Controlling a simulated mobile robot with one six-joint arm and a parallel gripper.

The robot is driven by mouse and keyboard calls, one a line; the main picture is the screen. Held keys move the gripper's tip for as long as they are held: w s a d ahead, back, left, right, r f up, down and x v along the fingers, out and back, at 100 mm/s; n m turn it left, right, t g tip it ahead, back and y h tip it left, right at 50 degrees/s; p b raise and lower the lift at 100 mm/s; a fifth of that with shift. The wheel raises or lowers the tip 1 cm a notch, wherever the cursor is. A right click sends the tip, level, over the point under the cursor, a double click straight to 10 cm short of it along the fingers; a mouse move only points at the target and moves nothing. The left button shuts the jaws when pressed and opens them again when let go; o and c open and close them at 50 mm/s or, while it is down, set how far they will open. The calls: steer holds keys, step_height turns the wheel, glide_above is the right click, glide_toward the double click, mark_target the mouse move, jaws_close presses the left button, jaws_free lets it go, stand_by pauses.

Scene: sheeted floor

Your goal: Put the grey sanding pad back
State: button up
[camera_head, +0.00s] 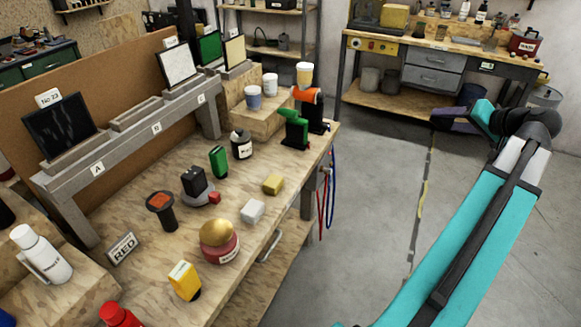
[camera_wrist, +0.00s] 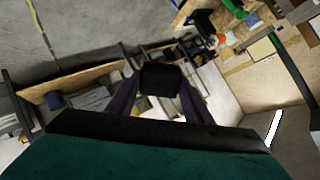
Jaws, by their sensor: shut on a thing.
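My gripper (camera_head: 452,120) is at the right in the head view, out over the open floor and well away from the bench. In the wrist view its two dark fingers (camera_wrist: 160,98) are closed on a dark, squarish block (camera_wrist: 161,80). The block looks almost black in shadow; I cannot tell for sure whether it is the grey sanding pad. On the near bench (camera_head: 245,262) lie a pale grey-white block (camera_head: 252,211) and a yellow block (camera_head: 273,185), a little apart.
A far workbench (camera_head: 440,50) stands behind. The floor (camera_head: 385,190) between them is clear.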

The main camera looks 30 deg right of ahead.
steer(key=w+a+f+n+g+y, duration=0.25)
steer(key=a+f+n, duration=0.3)
steer(key=a, duration=0.35)
steer(key=w+a+f+n+g+y, duration=0.1)
steer(key=a+f+n+g+y, duration=0.35)
steer(key=a+f, duration=0.4)
steer(key=w+a+n+g+h, duration=0.2)
steer(key=w+a+n, duration=0.1)
steer(key=a, duration=0.8)
steer(key=w+a+n+g+h, duration=0.2)
steer(key=w+a+n+h, duration=0.1)
steer(key=a, duration=0.9)
steer(key=shift+w+n, duration=0.5)
steer(key=shift+w, duration=0.6)
steer(key=shift+w+r+p, duration=0.1)
steer(key=shift+w+p, duration=0.15)
steer(key=shift+p, duration=0.55)
